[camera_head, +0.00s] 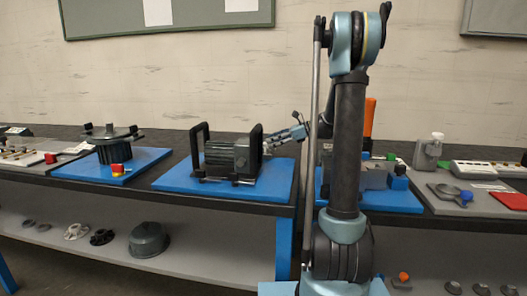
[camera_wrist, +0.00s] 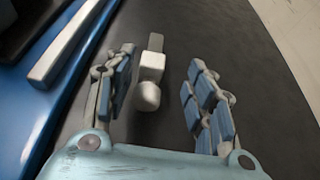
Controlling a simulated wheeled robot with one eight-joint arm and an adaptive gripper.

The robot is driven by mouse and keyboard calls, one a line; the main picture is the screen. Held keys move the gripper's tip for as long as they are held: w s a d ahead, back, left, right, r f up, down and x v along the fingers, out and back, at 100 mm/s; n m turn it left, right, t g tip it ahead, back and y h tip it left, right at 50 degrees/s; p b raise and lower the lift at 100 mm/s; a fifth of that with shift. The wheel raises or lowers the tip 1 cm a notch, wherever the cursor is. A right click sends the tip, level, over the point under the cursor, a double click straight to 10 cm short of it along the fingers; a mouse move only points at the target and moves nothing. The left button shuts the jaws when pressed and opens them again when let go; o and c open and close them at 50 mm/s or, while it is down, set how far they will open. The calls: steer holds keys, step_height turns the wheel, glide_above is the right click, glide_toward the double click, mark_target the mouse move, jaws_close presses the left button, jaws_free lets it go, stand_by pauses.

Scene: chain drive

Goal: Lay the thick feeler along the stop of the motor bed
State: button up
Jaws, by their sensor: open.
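My gripper (camera_wrist: 161,58) is open in the wrist view, with one finger at each side. Between the fingers, on the dark bench top, is a small pale piece with a block, a rounded knob and a flat grey strip (camera_wrist: 156,42); it may be the thick feeler, but I cannot tell its thickness. In the head view my gripper (camera_head: 280,138) is beside the right end of the grey motor (camera_head: 228,157), which stands on a blue board (camera_head: 185,181) between two black handles. I cannot make out the stop of the motor bed for certain.
A long pale bar (camera_wrist: 62,48) lies on the blue board at the left of the wrist view. In the head view, another blue board (camera_head: 397,203) is partly hidden behind my arm. A pulley-like fixture (camera_head: 109,148) stands at left.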

steer(key=shift+s+x, duration=0.25)
steer(key=shift+x, duration=1.05)
steer(key=shift+s+x, duration=0.2)
steer(key=shift+x, duration=1.1)
jaws_close()
